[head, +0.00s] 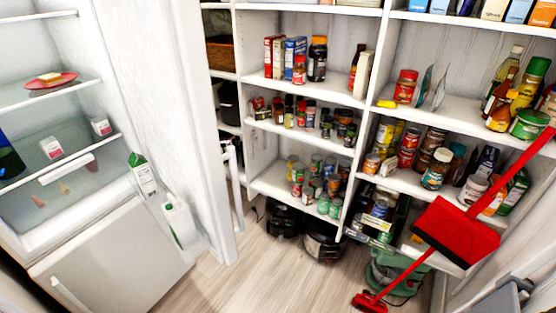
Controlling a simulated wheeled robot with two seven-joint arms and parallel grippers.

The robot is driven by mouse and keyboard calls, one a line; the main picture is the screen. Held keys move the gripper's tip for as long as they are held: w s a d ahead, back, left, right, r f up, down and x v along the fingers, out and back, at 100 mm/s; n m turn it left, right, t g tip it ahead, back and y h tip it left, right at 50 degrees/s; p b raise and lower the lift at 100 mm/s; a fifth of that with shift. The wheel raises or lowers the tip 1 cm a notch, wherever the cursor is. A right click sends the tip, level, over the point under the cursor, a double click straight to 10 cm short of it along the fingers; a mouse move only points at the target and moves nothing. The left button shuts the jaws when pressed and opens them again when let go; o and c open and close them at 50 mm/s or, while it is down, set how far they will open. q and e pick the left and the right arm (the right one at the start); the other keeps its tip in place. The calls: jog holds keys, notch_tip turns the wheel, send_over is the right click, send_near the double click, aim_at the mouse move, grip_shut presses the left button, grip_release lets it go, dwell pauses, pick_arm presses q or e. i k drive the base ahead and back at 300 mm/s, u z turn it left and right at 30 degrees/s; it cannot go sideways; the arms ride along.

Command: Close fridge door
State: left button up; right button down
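The fridge (110,250) stands at the left with its upper compartment open to view. Its white door (165,75) stands wide open, swung out to the right of the compartment, with the inner face toward me. A green and white carton (144,176) and a white jug (180,225) sit low against the door's inner side. The lower front panel (110,255) appears shut.
Fridge shelves hold a red plate (50,82) and small cartons (51,147). Corner shelving (300,90) with jars and boxes fills the back and right. A red dustpan (455,232) and a red broom head (368,302) stand at the right. Wooden floor (260,285) is clear before the door.

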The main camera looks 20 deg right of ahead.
aim_at(155, 50)
jog(key=i, duration=1)
